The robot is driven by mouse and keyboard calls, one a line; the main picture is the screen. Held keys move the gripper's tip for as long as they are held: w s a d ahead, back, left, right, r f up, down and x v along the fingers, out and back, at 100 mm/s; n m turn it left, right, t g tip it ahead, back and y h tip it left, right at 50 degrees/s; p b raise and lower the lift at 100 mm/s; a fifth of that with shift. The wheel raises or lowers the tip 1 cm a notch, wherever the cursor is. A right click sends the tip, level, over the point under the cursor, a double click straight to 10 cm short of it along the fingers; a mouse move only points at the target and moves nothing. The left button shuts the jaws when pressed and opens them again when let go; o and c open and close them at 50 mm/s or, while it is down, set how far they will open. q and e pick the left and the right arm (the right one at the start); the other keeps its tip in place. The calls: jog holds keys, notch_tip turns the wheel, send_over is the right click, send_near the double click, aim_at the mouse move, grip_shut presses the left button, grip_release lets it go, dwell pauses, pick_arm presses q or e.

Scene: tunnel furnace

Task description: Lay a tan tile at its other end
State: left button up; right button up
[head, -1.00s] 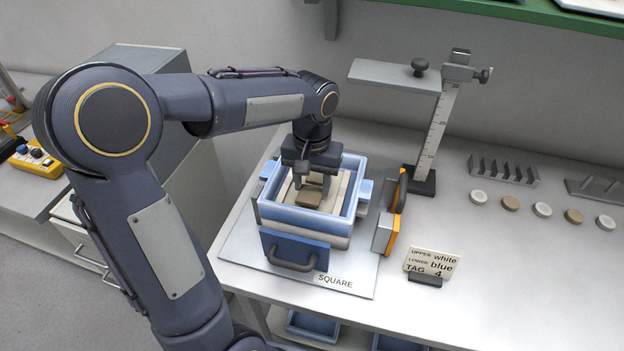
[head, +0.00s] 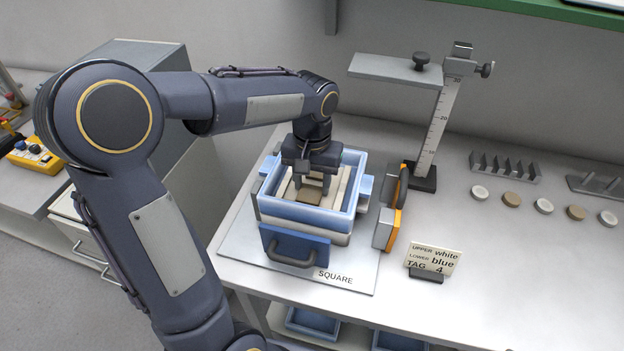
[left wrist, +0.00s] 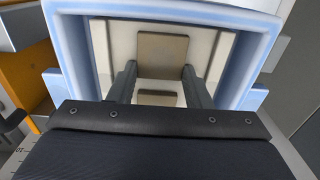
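A pale-blue square-rimmed box (head: 345,215) stands on the plate marked SQUARE (head: 352,271). My left gripper (head: 312,182) points down inside it. The left wrist view shows its two fingers (left wrist: 160,85) open and well apart. One tan tile (left wrist: 162,55) lies flat on the cream floor towards the box's front, just beyond the fingertips. A second tan piece (left wrist: 157,98) shows between the fingers, with gaps at both sides; the gripper body partly hides it. In the head view, the tan inside the box (head: 307,194) is mostly hidden by the fingers. My right gripper is out of view.
A height gauge (head: 440,120) with a flat grey arm stands behind the box. Orange-edged blocks (head: 392,225) sit close on its right. A card (head: 433,259) reads upper white, lower blue, tag 4. Several round discs (head: 511,199) and racks lie further right.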

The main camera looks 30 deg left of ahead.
pick_arm(q)
jog(key=o, duration=0.5)
notch_tip(320, 180, up, 8)
jog(key=shift+f, duration=0.1)
dwell(0.4)
jog(key=s+d+f+t+h, duration=0.1)
jog(key=s+t, duration=0.1)
jog(key=s, duration=0.4)
jog(key=s+d+f+t+h, duration=0.1)
jog(key=s+d+f, duration=0.1)
jog(key=s, duration=0.4)
jog(key=s+d+f+m+t+h, duration=0.1)
jog(key=s+f+t, duration=0.1)
jog(key=s, duration=0.4)
jog(key=shift+s+d+t+h, duration=0.15)
jog(key=shift+d+t+h, duration=0.15)
jog(key=shift+h, duration=0.1)
